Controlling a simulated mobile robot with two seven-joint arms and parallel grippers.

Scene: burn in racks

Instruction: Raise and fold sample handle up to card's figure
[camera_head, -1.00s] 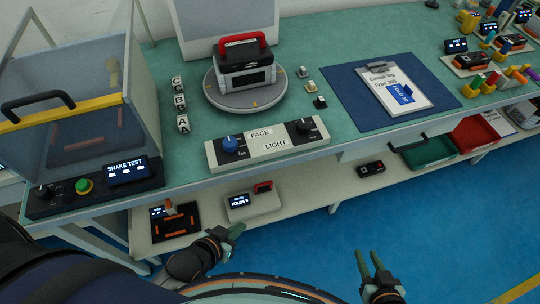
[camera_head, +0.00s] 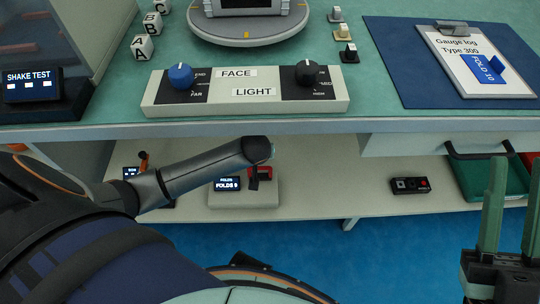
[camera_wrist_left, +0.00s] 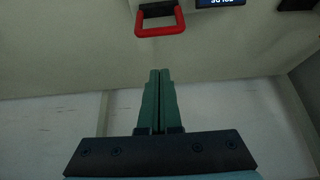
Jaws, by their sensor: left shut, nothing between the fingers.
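The fold tester is a pale box (camera_head: 262,192) on the lower shelf with a red handle (camera_head: 266,171). Its small display (camera_head: 227,184) reads "FOLDS" and a digit that looks like 9. The card (camera_head: 480,62) on a clipboard reads "Gauge log Type 300", with a blue tag (camera_head: 484,68) that looks like "FOLD 10". My left arm reaches over the lower shelf and partly covers the tester. In the left wrist view, my left gripper (camera_wrist_left: 159,75) is shut and empty, pointing toward the red handle (camera_wrist_left: 161,22), apart in the picture. My right gripper (camera_head: 514,172) is open and empty at lower right.
The bench edge (camera_head: 300,128) overhangs the shelf. A control box with FACE and LIGHT labels (camera_head: 245,92) and a round turntable (camera_head: 248,32) stand on the bench. A small black device (camera_head: 410,186) and a green bin (camera_head: 485,175) are on the shelf to the right.

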